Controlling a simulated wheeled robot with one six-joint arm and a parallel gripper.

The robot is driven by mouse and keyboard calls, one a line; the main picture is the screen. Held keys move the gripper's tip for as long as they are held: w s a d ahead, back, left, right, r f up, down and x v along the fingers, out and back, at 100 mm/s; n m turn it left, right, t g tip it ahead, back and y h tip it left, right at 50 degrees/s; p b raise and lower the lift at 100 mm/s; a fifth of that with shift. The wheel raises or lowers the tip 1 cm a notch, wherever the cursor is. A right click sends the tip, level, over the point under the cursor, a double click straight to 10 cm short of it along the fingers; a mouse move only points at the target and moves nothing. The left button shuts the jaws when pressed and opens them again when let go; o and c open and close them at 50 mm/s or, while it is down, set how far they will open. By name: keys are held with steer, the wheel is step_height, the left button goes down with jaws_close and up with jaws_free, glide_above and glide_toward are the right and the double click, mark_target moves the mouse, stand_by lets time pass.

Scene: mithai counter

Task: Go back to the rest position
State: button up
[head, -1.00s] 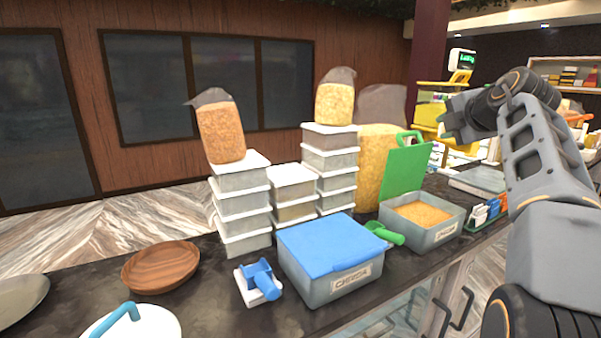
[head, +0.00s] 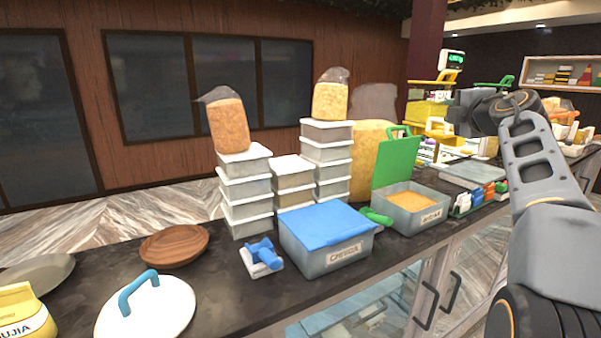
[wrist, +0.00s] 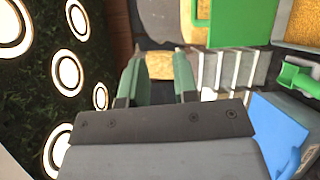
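My gripper (head: 462,112) is raised above the right part of the counter in the head view, at the end of my bent arm. In the wrist view its two green-grey fingers (wrist: 158,62) stand apart with nothing held between them. Stacked boxes and a bag show beyond the fingers there, and round ceiling lights show at left, so the wrist is tilted well over. The gripper touches nothing that I can see.
A weighing scale and packed goods stand at the right.

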steer(key=s+d+f+m+g+h, duration=0.1)
steer(key=s+d+f+m+h, duration=0.3)
steer(key=f+m+h, duration=0.75)
steer(key=s+a+f+m+g+y, duration=0.4)
steer(key=s+f+m+g, duration=0.35)
steer(key=f, duration=0.55)
steer(key=s+a+f+m+g+y+b, duration=0.1)
steer(key=s+a+f+g+y, duration=0.3)
steer(key=s+a+f, duration=1.2)
steer(key=s+a+y, duration=0.1)
steer(key=a+y, duration=0.1)
steer(key=y, duration=0.1)
steer(key=shift+a+b, duration=0.15)
steer(key=shift+b, duration=0.25)
steer(key=shift+w, duration=0.1)
